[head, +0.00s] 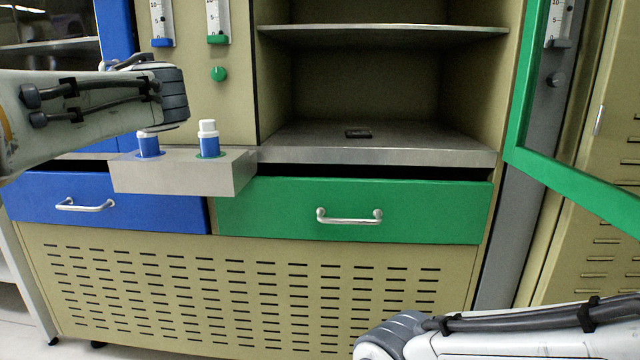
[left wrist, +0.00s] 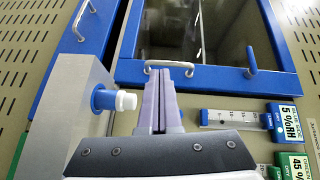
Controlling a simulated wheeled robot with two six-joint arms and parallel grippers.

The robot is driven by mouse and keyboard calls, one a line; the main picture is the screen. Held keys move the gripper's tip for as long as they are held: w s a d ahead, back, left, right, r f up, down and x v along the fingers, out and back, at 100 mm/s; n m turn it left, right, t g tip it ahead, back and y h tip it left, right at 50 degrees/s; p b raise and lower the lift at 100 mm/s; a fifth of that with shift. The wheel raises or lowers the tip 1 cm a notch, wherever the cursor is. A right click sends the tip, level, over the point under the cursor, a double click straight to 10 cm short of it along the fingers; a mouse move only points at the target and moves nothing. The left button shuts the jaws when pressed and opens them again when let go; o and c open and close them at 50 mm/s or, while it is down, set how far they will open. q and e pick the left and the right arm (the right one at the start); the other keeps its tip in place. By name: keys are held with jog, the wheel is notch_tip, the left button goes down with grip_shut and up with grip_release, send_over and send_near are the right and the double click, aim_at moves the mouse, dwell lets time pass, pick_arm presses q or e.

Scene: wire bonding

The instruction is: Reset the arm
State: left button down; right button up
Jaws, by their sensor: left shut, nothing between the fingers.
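My left arm (head: 90,105) comes in from the left in the head view, in front of the blue side of the cabinet; its gripper is hidden there. In the left wrist view my left gripper (left wrist: 160,130) is shut and empty, its two fingers together. The fingertips appear in front of the lower edge of the blue-framed door, by its silver handle (left wrist: 169,66); I cannot tell whether they touch it. My right arm (head: 490,330) crosses the lower right of the head view, and its gripper is out of sight.
The green-framed door (head: 575,180) stands open at the right. Inside, a small dark item (head: 358,133) lies on the compartment floor. The blue drawer (head: 150,205) and green drawer (head: 270,210) are below.

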pick_arm(q)
jog(key=d+f+h+p, duration=0.1)
jog(key=d+f+h, duration=0.1)
jog(key=d+f, duration=0.1)
jog(key=s+d+f+g+h+p, duration=0.1)
jog(key=d+f+h+p, duration=0.1)
jog(key=d+f, duration=0.2)
jog(key=d+f+m+h+p, duration=0.1)
jog(key=d+f+h, duration=0.1)
jog(key=d+f, duration=0.1)
jog(key=shift+s+d+f+g, duration=0.3)
jog(key=shift+s+d+f, duration=0.05)
jog(key=shift+f, duration=0.1)
jog(key=s+d+f+g+h+p, duration=0.6)
jog(key=s+d+f, duration=0.6)
jog(key=s+d, duration=0.25)
jog(key=s+d+f+g+h+p, duration=0.1)
jog(key=s+d+f+g+p, duration=0.1)
jog(key=s, duration=0.5)
jog(key=s+d+f+g+h+p, duration=0.1)
jog(key=s+d+g+p, duration=0.1)
jog(key=s, duration=0.5)
notch_tip(320, 180, up, 37)
jog(key=p, duration=3.7)
jog(key=shift+w+d, duration=0.2)
jog(key=shift+d, duration=0.15)
jog(key=shift+f, duration=0.1)
jog(key=shift+a, duration=0.1)
